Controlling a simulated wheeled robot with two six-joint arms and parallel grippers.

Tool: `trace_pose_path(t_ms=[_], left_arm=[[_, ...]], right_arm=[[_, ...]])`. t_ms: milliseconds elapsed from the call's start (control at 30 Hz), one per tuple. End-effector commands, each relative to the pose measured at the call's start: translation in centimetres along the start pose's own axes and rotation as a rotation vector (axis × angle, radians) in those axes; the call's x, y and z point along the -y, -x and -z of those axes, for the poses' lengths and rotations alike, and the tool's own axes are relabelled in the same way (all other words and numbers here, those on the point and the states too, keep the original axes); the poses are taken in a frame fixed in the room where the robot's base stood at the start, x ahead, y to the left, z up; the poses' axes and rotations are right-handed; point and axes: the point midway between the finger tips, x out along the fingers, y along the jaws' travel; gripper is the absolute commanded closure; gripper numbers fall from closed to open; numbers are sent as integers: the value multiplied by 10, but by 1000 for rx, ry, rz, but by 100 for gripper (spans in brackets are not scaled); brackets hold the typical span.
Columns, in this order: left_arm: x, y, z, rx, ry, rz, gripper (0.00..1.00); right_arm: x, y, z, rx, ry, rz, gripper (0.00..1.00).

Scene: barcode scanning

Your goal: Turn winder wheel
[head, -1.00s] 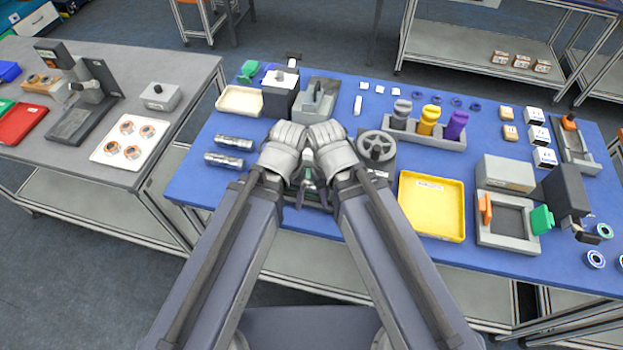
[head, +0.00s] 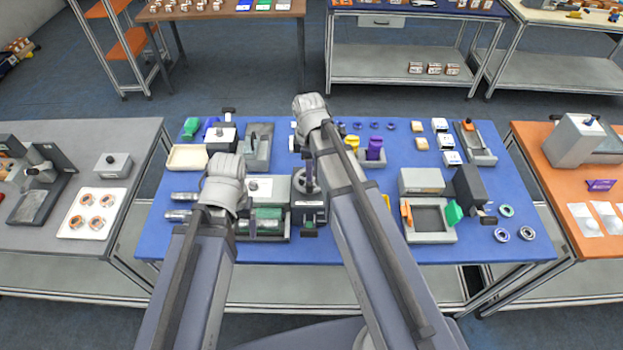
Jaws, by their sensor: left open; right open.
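The winder (head: 268,187) stands at the front middle of the blue table, a grey machine with a green roller (head: 266,226). Its grey wheel (head: 298,181) is at its right end, above a dark grey housing (head: 308,216), and is partly hidden by my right gripper. My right gripper (head: 309,187) is open and points down over the wheel; contact cannot be told. My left gripper (head: 248,222) is open and low in front of the winder's left part, partly hidden by my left wrist.
Metal cylinders (head: 182,215) lie at the left. A cream tray (head: 187,158) and a black-and-white device (head: 222,138) stand behind. A grey fixture (head: 430,222) with orange and green parts stands at the right. My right arm covers most of a yellow item (head: 386,200).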

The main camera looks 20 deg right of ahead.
Motion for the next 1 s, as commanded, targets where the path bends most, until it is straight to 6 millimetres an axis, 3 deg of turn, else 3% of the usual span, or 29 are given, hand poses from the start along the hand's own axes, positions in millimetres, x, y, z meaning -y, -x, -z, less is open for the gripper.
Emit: trace_pose_path(t_ms=[367,1000], left_arm=[[-1,-7,0,0,1,0,21],[-7,-75,5,-2,0,1,21]], right_arm=[[-2,-7,-1,-2,13,0,59],[-1,-76,-1,-1,12,0,59]])
